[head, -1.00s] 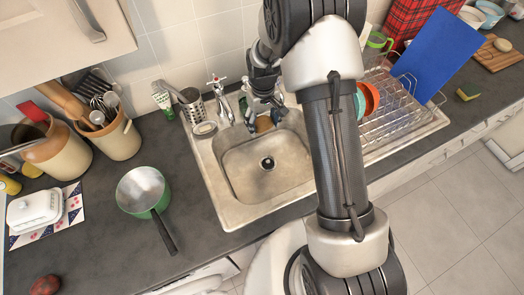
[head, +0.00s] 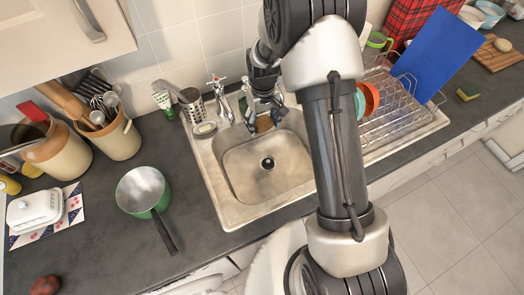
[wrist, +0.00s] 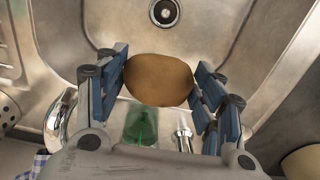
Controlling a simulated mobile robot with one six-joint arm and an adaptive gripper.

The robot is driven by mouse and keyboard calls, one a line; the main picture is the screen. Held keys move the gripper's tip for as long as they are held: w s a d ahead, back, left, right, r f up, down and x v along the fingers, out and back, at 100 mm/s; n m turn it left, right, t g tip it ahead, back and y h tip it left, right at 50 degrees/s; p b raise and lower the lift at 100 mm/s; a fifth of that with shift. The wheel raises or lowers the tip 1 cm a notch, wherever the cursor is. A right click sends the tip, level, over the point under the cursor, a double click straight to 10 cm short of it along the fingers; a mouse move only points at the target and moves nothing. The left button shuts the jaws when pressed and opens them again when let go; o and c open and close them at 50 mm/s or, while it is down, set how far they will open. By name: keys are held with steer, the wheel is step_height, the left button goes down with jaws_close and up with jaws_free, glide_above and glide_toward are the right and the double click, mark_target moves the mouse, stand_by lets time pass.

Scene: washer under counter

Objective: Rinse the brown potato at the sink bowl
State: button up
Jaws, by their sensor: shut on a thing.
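The brown potato (wrist: 160,80) is between the blue-padded fingers of my gripper (wrist: 161,85) in the wrist view, with both sides against the pads. In the head view my gripper (head: 264,120) hangs over the back edge of the sink bowl (head: 245,187), beside the tap (head: 219,88). The potato (head: 264,124) shows there only as a small brown patch under the fingers. The bowl is bare, with its drain (head: 267,163) in the middle; the drain also shows in the wrist view (wrist: 164,12). No running water can be made out.
A wire dish rack (head: 400,110) with bowls and a blue board (head: 437,55) stands right of the sink. A green saucepan (head: 143,190) is on the counter to the left. A metal cutlery holder (head: 193,106) and soap dish (head: 205,128) sit by the tap. A reddish-brown round thing (head: 45,285) lies front left.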

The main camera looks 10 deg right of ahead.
stand_by(0.3)
steer(key=shift+r+p, duration=1.35)
steer(key=shift+r, duration=0.7)
